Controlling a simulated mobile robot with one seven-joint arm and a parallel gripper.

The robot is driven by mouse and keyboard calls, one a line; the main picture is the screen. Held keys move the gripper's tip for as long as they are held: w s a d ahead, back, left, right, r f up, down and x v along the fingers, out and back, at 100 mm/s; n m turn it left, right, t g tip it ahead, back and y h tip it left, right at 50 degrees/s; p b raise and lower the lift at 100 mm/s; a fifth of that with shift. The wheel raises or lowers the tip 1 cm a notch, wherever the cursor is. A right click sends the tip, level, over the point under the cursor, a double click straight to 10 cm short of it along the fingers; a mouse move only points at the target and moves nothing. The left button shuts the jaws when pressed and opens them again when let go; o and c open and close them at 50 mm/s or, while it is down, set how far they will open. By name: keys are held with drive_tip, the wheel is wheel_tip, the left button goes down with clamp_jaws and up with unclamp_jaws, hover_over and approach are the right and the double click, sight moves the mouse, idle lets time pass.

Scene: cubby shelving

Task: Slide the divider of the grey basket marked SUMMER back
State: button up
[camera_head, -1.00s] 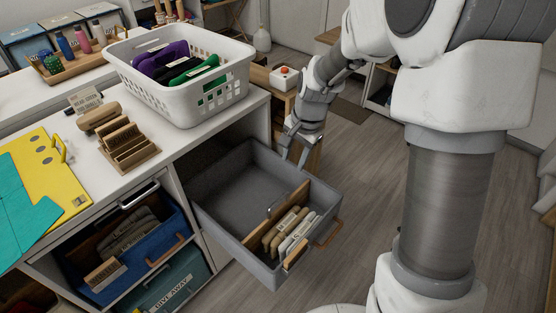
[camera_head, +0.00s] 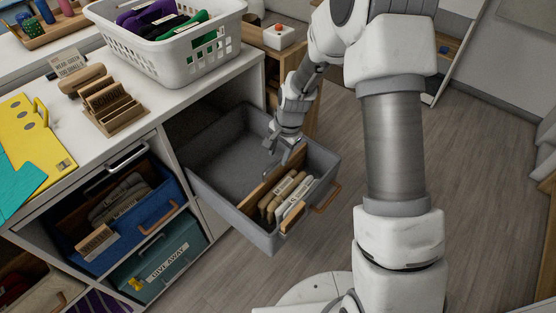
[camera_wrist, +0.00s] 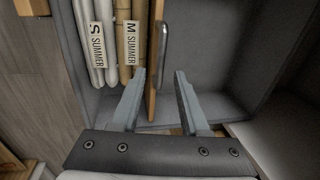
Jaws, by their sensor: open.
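The grey basket (camera_head: 225,148) is pulled out of the shelving like a drawer, its rear part empty. Its wooden divider (camera_head: 262,190), with a metal pull also seen in the wrist view (camera_wrist: 163,42), stands across it. Rolled tan and white items marked SUMMER stand in front of the divider and show in the wrist view (camera_wrist: 128,40). My gripper (camera_head: 277,152) is over the basket near the divider's far end. In the wrist view my open fingers (camera_wrist: 160,76) lie either side of the divider's edge (camera_wrist: 155,75). I cannot tell whether they touch it.
The white laundry basket (camera_head: 170,45) stands on the counter above. A blue basket (camera_head: 130,250) and a teal GIVE AWAY basket (camera_head: 165,262) sit in cubbies at left. A side table (camera_head: 290,95) stands behind my arm. The floor (camera_head: 450,220) to the right is open.

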drive_tip(key=shift+w+a+f, duration=0.1)
drive_tip(key=shift+f, duration=0.45)
drive_tip(key=shift+w+a+f, duration=0.1)
drive_tip(key=shift+f, duration=0.4)
clamp_jaws()
idle(0.7)
